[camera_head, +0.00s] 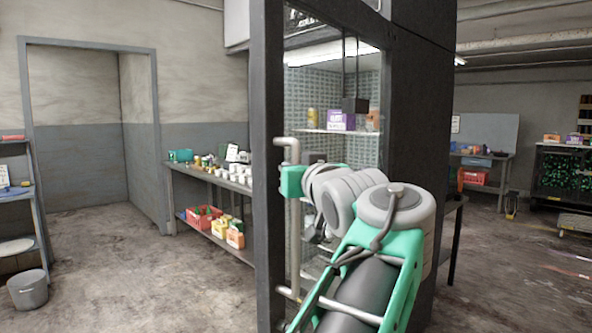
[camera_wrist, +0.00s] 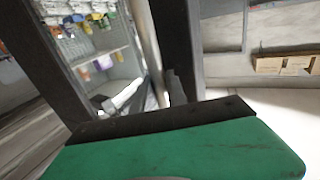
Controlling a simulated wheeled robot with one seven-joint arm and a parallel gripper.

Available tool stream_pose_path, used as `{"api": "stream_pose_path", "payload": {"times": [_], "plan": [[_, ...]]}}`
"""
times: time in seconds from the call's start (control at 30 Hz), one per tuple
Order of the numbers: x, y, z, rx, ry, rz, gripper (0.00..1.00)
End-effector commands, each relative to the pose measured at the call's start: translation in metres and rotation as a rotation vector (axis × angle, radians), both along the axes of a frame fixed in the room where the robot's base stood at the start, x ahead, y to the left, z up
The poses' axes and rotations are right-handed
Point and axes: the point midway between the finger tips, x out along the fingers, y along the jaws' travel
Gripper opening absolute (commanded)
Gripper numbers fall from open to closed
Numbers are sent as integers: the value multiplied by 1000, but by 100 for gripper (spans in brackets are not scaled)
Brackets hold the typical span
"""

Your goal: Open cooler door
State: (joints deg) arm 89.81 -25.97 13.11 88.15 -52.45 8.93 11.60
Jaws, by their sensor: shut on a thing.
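The cooler (camera_head: 412,110) stands at centre, a tall dark cabinet with lit shelves inside. Its dark door frame (camera_head: 266,170) is upright on the left. A pale vertical bar handle (camera_head: 293,220) with bent ends runs along this frame. My gripper (camera_head: 291,181) is at the upper part of the handle and shut on it; my wrist partly hides the fingers. In the wrist view the handle (camera_wrist: 147,45) runs down between the grey fingers (camera_wrist: 152,94), beside the dark frame. I cannot tell whether the door stands slightly ajar.
A table (camera_head: 178,171) with cups and boxes stands behind the cooler's left side. A grey bucket (camera_head: 28,291) is on the floor at far left, by a shelf rack (camera_head: 38,213). The floor (camera_head: 150,285) left of the door is clear. Another bench (camera_head: 488,160) stands at back right.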

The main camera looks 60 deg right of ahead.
Motion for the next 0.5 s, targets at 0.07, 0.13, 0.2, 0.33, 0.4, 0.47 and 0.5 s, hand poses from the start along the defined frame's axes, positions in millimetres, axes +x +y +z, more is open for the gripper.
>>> {"api": "stream_pose_path", "payload": {"times": [0.07, 0.13, 0.2, 0.33, 0.4, 0.47, 0.5], "plan": [[-1, 0, 2, -5, 0, -3, 0], [-2, 0, 2, -4, 0, -4, 23], [-2, -1, 1, -2, 0, -4, 29], [-1, 0, 0, -1, 1, -3, 39], [-1, 0, 0, 0, 1, -2, 40], [-1, 0, -1, 0, 1, -1, 40], [0, 0, -1, 1, 2, -1, 40]]}}
